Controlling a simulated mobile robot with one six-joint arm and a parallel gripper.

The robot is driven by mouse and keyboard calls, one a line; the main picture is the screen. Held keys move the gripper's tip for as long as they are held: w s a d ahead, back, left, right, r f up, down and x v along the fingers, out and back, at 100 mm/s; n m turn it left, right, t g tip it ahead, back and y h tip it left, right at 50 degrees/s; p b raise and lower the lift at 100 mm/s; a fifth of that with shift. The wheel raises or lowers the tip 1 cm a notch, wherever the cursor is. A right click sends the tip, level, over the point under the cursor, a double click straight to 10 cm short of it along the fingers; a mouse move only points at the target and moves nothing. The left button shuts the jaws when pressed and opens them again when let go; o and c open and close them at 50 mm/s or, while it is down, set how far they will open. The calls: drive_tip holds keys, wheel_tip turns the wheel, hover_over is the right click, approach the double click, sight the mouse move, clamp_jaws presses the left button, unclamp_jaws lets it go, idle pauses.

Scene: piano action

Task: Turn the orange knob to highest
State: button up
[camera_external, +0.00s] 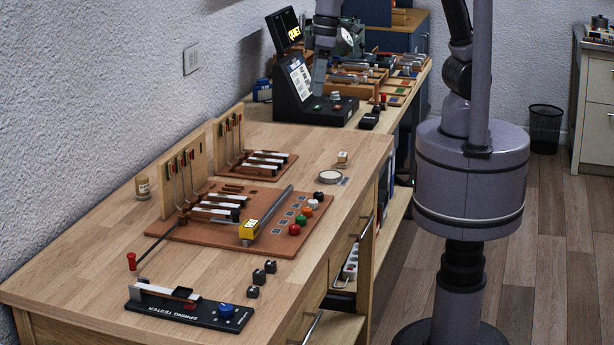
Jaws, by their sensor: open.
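A small round orange piece (301,220) stands in a row of coloured round pieces at the right edge of the brown board on the near bench. It is small, and I cannot tell its setting. My gripper (318,92) points down at the back of the bench, far from this piece. It is open, just over or in front of the dark console (300,104), and no held thing shows. The console has a pale knob (335,96) and a lit screen (294,31) reading "QUIET". Part of the console is hidden behind my gripper, so an orange knob there cannot be made out.
A spring tester (190,308) with a blue knob (226,310) lies at the bench's front. A piano action model (187,170) stands on the brown board (210,234). Trays of parts (385,72) crowd the far bench. The near bench's left front is clear.

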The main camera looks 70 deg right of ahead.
drive_tip(key=a+f+n, duration=0.2)
drive_tip(key=a+f, duration=0.2)
drive_tip(key=a, duration=0.4)
drive_tip(key=n+g+h, duration=0.1)
drive_tip(key=n+h, duration=0.1)
approach(307, 209)
wheel_tip(307, 209, down, 9)
drive_tip(key=b, duration=0.5)
drive_tip(key=shift+w+d+r, duration=0.1)
drive_tip(key=shift+d+r, duration=0.05)
drive_tip(key=shift+d, duration=0.05)
clamp_jaws()
